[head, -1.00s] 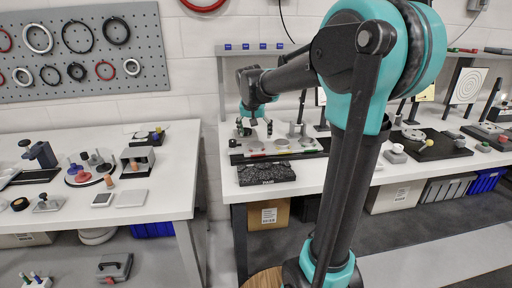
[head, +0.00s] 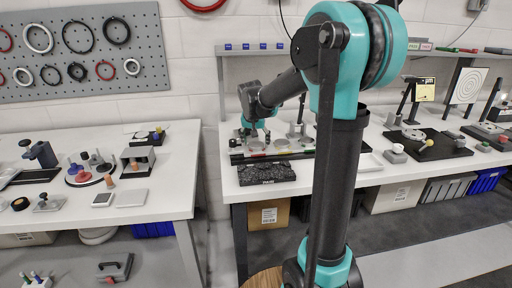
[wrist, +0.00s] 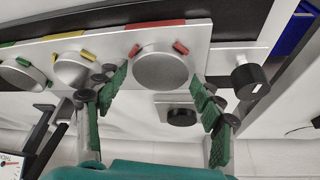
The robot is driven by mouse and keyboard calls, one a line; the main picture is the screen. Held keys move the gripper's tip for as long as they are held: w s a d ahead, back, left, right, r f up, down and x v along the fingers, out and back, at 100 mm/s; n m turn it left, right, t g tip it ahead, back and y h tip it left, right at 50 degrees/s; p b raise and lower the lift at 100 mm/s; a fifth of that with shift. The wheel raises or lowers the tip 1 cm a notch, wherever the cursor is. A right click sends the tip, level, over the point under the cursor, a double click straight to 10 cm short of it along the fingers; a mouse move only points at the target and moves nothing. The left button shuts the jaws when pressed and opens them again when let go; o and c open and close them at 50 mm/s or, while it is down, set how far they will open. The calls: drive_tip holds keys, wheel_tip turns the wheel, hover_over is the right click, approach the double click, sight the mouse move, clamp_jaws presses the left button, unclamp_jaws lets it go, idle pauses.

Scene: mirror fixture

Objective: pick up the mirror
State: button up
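The mirror fixture is a pale plate (wrist: 205,40) with several round silver discs in a row, marked by yellow, green and red tabs. One round disc (wrist: 160,68) with red tabs lies ahead of my gripper (wrist: 158,97), roughly between its fingers in the wrist view. I cannot tell which disc is the mirror. My gripper has its green-padded fingers wide apart with nothing held between them. In the head view my gripper (head: 254,134) is small, just above the fixture's left part (head: 256,146).
A dark block (head: 266,173) lies at the bench's front edge, before the fixture. A black knob (wrist: 250,80) stands right of the red-marked disc. Stands and a yellow-ball fixture (head: 428,142) are farther right. A second bench (head: 150,210) with tools is left, across a gap.

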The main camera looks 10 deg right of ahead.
drive_tip(key=c, duration=0.9)
